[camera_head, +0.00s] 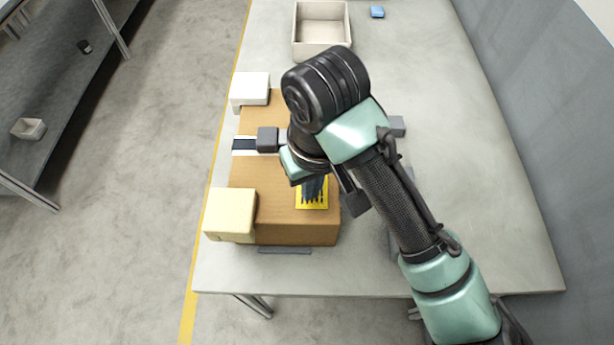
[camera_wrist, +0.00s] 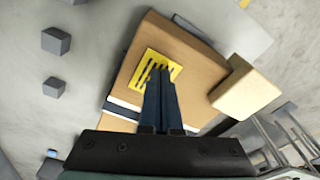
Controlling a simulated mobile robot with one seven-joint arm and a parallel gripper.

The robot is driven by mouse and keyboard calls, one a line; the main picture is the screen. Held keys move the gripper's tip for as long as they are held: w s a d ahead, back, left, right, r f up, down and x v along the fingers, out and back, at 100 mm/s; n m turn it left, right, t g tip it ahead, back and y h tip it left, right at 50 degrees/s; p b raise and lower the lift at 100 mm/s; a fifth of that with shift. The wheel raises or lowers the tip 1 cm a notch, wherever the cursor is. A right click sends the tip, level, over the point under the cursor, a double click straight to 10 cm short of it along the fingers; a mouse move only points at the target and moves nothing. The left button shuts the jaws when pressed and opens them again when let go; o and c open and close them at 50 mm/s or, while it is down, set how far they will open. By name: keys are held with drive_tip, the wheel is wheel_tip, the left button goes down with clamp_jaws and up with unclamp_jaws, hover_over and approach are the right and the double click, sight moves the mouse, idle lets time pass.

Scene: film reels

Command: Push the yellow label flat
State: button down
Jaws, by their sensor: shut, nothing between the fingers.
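The yellow label (camera_head: 312,206) with black bars lies on top of a brown cardboard box (camera_head: 270,205) on the table. In the wrist view the label (camera_wrist: 150,62) shows past my fingertips, and its near part is hidden behind them. My gripper (camera_head: 313,192) is shut and empty, with its dark fingers pointing down over the label. The wrist view shows the fingers (camera_wrist: 164,75) side by side in front of the label. I cannot tell whether the tips touch it or whether any edge is raised.
A cream block (camera_head: 230,214) and a white block (camera_head: 250,88) stand at the box's left side. Several grey blocks (camera_head: 267,139) are around the box. An open beige bin (camera_head: 321,50) and a small blue item (camera_head: 377,11) are at the back.

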drive_tip(key=shift+s+d+r+p, duration=0.3)
drive_tip(key=shift+s+r+p, duration=0.2)
drive_tip(key=shift+s, duration=0.1)
drive_tip(key=shift+s+d+f, duration=0.1)
drive_tip(key=shift+s+d, duration=0.05)
drive_tip(key=shift+s, duration=0.2)
drive_tip(key=shift+w, duration=0.1)
drive_tip(key=shift+r, duration=0.45)
wheel_tip(320, 180, up, 12)
drive_tip(key=s+p, duration=0.1)
drive_tip(key=p, duration=0.2)
drive_tip(key=shift+d, duration=0.2)
drive_tip(key=shift+s, duration=0.1)
